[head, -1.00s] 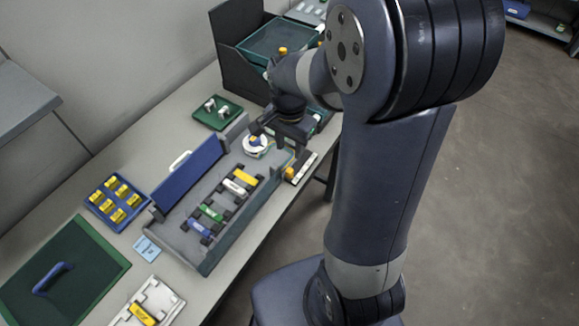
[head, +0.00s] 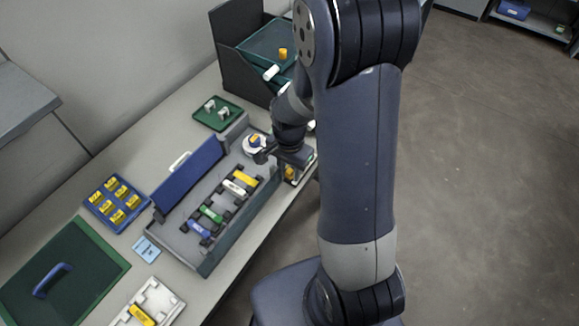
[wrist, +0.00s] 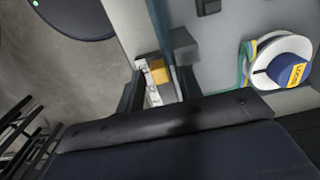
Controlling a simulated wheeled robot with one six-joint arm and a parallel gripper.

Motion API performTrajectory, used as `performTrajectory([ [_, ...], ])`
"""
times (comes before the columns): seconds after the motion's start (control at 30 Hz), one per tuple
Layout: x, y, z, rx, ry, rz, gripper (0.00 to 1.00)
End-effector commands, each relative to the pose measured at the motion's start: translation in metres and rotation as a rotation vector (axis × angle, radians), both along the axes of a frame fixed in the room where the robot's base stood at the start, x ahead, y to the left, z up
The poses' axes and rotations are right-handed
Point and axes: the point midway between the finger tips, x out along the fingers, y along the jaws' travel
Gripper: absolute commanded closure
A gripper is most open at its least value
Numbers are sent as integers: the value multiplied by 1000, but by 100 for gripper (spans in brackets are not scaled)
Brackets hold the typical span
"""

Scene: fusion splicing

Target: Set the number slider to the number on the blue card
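The number slider is a white marked strip (wrist: 153,96) with a yellow-orange knob (wrist: 159,71), along the front edge of the grey workstation. In the head view the knob (head: 290,172) shows beside my gripper, and much of the strip is hidden. My gripper (wrist: 158,84) is open, with one dark finger on each side of the strip and the knob between them; contact cannot be told. In the head view my gripper (head: 278,167) is low over the bench's front edge. The light blue card (head: 146,249) lies flat at the workstation's left end; its print is too small to read.
A white spool (wrist: 279,62) with a blue and yellow hub sits right of my gripper in the wrist view. The grey tray (head: 185,243) holds several coloured clips. A raised blue lid (head: 188,172) stands behind it. A dark bin (head: 232,62) stands at the back.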

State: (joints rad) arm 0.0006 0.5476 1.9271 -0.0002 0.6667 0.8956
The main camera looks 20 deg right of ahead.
Motion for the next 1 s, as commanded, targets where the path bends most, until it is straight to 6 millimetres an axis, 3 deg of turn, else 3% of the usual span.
performTrajectory([
  [0.4,0,0,0,0,0,0,100],
  [0.77,0,0,0,0,0,0,100],
  [1.0,16,-20,-1,1,-1,-4,100],
])
